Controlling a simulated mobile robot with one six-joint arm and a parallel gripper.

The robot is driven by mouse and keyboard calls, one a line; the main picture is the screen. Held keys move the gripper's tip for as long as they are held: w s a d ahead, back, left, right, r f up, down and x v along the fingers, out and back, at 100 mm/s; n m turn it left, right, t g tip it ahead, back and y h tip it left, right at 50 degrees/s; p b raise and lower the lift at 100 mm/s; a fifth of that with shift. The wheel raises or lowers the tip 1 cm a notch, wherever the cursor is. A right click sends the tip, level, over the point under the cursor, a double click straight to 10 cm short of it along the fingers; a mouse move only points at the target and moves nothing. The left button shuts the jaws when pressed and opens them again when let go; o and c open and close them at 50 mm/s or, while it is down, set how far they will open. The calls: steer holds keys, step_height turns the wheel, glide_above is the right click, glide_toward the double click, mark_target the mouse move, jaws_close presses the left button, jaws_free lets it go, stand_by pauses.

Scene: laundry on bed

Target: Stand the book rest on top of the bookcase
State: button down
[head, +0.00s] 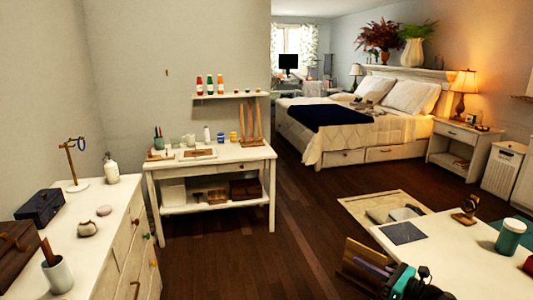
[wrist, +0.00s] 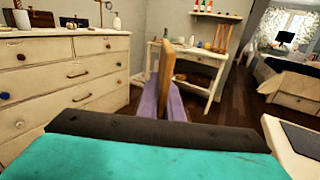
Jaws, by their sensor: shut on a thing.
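My gripper (head: 374,277) is at the bottom of the head view, right of centre. Its purple fingers are shut on a brown wooden piece, which looks like the book rest (head: 362,256). In the wrist view the book rest (wrist: 166,66) shows nearly edge-on as a thin upright slat between the fingers (wrist: 164,104). Its lower part is hidden by the fingers and my wrist. It is held in the air over the floor, left of the white table. I cannot pick out a bookcase for certain in either view.
A white table (head: 455,245) with a green jar (head: 510,236) stands close on the right. A white dresser (head: 112,232) is at left, a white workbench (head: 218,163) with bottles and tools behind. A bed (head: 345,130) is further back. Dark floor (head: 300,235) between is clear.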

steer(key=s+a+n+g+y, duration=0.1)
steer(key=a+n+g+y, duration=0.1)
steer(key=a, duration=1.2)
steer(key=shift+a+f+g, duration=0.15)
steer(key=shift+a+g, duration=0.1)
steer(key=shift+g, duration=0.05)
steer(key=shift+a+n+y, duration=0.15)
steer(key=shift+n+y, duration=0.15)
